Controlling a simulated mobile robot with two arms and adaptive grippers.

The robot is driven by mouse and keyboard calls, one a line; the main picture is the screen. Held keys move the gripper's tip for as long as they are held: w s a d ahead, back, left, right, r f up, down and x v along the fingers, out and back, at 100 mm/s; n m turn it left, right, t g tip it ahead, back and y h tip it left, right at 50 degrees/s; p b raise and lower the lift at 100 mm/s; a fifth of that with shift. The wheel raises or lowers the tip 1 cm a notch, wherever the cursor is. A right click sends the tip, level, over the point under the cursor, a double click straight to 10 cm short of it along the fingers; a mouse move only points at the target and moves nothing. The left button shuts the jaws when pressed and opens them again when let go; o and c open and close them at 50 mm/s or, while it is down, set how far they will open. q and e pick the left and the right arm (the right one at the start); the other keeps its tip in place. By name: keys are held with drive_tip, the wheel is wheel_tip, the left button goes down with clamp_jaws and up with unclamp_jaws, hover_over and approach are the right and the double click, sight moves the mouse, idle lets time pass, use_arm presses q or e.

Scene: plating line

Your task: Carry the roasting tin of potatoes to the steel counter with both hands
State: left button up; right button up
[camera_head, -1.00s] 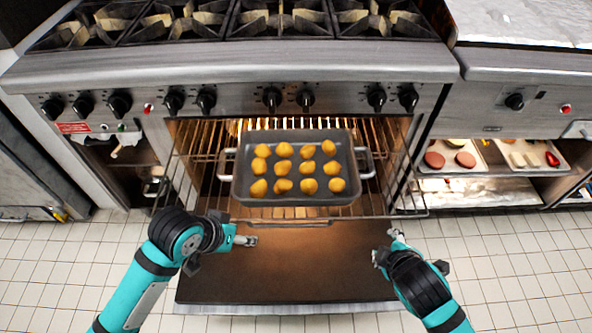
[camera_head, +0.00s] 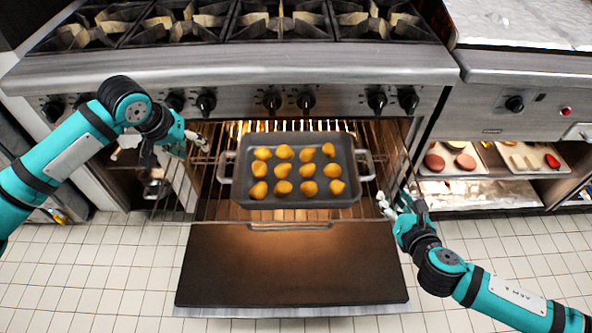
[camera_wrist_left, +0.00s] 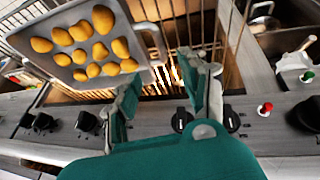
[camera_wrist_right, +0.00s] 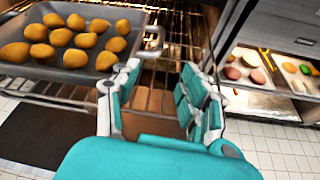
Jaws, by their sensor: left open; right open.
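The grey roasting tin (camera_head: 295,201) of potatoes (camera_head: 308,170) rests on the pulled-out wire rack of the oven, with a loop handle at each short end. My left gripper (camera_head: 202,142) is open and empty, up and left of the tin's left handle (camera_head: 226,166). In the left wrist view the tin (camera_wrist_left: 140,72) lies beyond the open fingers (camera_wrist_left: 165,85). My right gripper (camera_head: 385,204) is open and empty, just below and right of the right handle (camera_head: 367,164). In the right wrist view the tin's handle (camera_wrist_right: 153,42) shows past the fingers (camera_wrist_right: 150,75). Neither gripper touches the tin.
The oven door (camera_head: 290,265) hangs open below the rack (camera_head: 230,210). Burners and a knob panel (camera_head: 240,100) are above. A steel counter (camera_head: 525,22) stands at the upper right, with food trays (camera_head: 490,170) on a shelf below. The tiled floor (camera_head: 110,280) is clear.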

sight(220, 165)
use_arm(q)
drive_tip(key=x, duration=1.7)
drive_tip(key=shift+f, duration=0.3)
use_arm(e)
drive_tip(key=x, duration=1.7)
drive_tip(key=shift+w+f, duration=0.15)
drive_tip(key=shift+w, duration=0.05)
use_arm(q)
clamp_jaws()
use_arm(e)
clamp_jaws()
use_arm(q)
drive_tip(key=shift+w+r, duration=0.15)
drive_tip(key=shift+r, duration=0.1)
use_arm(e)
drive_tip(key=shift+r, duration=0.25)
